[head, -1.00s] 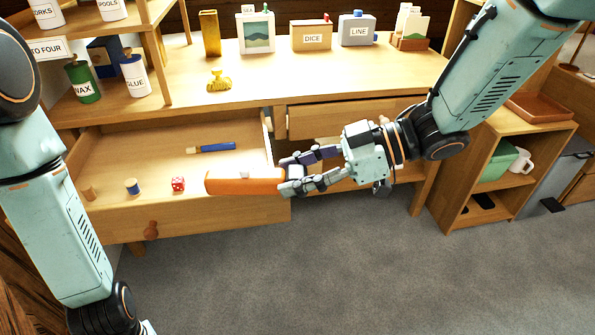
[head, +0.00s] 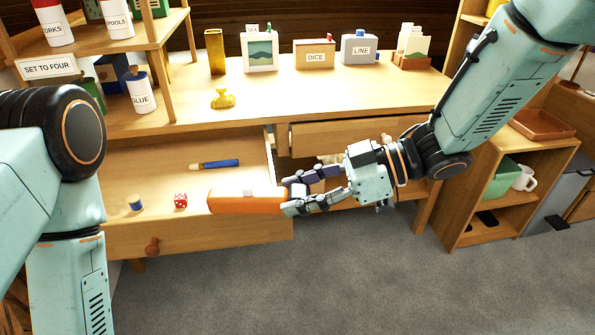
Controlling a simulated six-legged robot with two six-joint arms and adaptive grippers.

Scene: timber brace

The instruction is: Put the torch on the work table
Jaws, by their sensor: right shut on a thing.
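The torch (head: 247,201) is an orange cylinder with a pale button on top. It lies level over the front part of the open left drawer (head: 222,234). My right gripper (head: 296,196) is shut on the torch's right end, with its arm coming in from the upper right. The work table (head: 290,95) is the wooden top behind and above the drawer. My left arm shows at the left edge, but its gripper is out of the picture.
The drawer holds a blue pen (head: 215,164), a red die (head: 180,201) and a blue spool (head: 135,203). A yellow figure (head: 223,98), a DICE box (head: 315,54) and a LINE box (head: 359,49) stand on the table. The table's middle and right front are clear.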

